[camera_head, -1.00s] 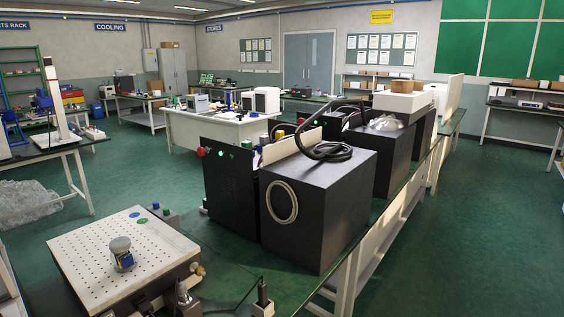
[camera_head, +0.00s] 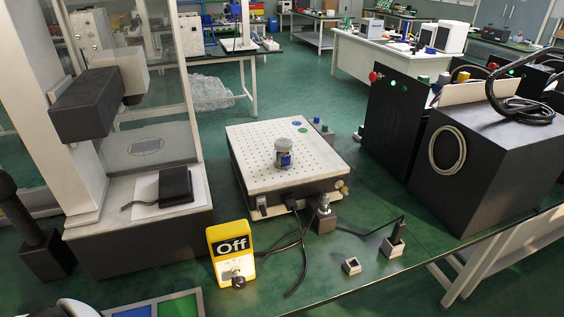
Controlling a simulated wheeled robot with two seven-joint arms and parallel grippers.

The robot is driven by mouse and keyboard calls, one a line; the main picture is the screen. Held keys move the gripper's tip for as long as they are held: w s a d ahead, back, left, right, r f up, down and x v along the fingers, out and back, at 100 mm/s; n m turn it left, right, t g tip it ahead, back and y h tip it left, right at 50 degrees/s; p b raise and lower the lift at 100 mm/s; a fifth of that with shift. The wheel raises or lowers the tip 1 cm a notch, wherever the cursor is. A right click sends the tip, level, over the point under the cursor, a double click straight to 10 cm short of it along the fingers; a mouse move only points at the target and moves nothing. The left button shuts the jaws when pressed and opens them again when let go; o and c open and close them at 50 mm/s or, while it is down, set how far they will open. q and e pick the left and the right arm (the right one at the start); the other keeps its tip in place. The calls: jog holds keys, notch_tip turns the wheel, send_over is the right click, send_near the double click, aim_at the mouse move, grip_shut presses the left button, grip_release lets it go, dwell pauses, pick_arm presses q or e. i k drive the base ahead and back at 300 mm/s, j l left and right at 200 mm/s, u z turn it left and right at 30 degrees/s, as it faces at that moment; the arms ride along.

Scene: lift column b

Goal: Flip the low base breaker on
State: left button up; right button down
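A yellow box with a black "Off" label (camera_head: 231,254) stands on the green bench near the front edge, left of centre. It has a pale lower panel with a small dark knob or lever (camera_head: 238,281). It may be the breaker; I cannot tell its switch position beyond the label. Neither of my grippers can be made out. A dark and white rounded shape at the bottom left edge may be part of my own body.
Right of the yellow box, a perforated plate unit (camera_head: 262,180) carries a small jar (camera_head: 283,153). Cables and small blocks (camera_head: 351,266) lie before it. A tall column machine (camera_head: 140,210) stands left. Black cabinets (camera_head: 480,165) stand right. Blue and green panels lie at bottom left.

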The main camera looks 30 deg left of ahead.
aim_at(263, 209)
jog(key=i+u, duration=0.1)
jog(key=u, duration=0.3)
jog(key=i+u, duration=0.1)
jog(key=u, duration=0.3)
jog(key=i+u, duration=0.15)
jog(key=u, duration=0.3)
jog(key=k+l+u, duration=0.7)
jog(key=k+u, duration=0.3)
jog(key=i+l, duration=0.05)
